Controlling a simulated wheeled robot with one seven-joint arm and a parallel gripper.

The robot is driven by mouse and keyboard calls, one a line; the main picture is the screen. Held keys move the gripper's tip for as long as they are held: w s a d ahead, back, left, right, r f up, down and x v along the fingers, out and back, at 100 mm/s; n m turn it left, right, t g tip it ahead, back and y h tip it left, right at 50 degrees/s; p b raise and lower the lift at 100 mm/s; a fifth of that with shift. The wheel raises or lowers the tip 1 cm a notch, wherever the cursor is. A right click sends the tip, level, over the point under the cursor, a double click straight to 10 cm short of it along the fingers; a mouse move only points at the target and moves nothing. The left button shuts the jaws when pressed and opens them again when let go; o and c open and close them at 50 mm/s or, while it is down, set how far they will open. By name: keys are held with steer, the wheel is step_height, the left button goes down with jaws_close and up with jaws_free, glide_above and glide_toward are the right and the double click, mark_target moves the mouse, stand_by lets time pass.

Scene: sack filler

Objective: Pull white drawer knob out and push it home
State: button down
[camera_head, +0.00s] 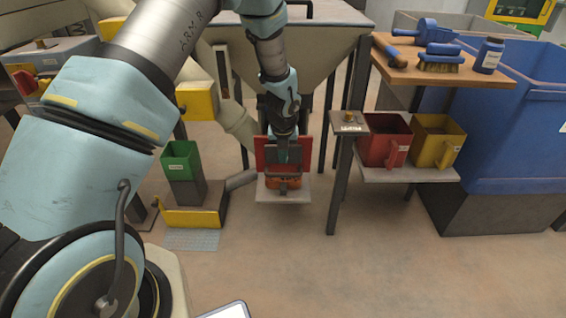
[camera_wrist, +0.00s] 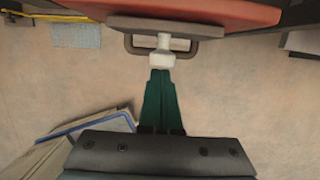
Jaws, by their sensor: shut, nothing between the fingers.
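The white knob (camera_wrist: 162,60) sits at the top middle of the wrist view, on a short pale stem in front of a dark grey bar loop (camera_wrist: 133,45). My gripper (camera_wrist: 160,72) has green fingers pressed together, with nothing between them. Its tips are right at the knob's near face; I cannot tell whether they touch. In the head view my gripper (camera_head: 283,158) points down in front of a red panel (camera_head: 262,150) under the hopper. The knob is not distinguishable there, and my gripper covers part of that area.
A grey ledge (camera_head: 285,197) juts out below the red panel. A green bin (camera_head: 180,158) and yellow-edged base (camera_head: 190,218) stand to the left. A table leg (camera_head: 340,190) and red and yellow scoops (camera_head: 384,145) are to the right.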

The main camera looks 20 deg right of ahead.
steer(key=shift+w+d, duration=0.1)
steer(key=shift+w, duration=0.2)
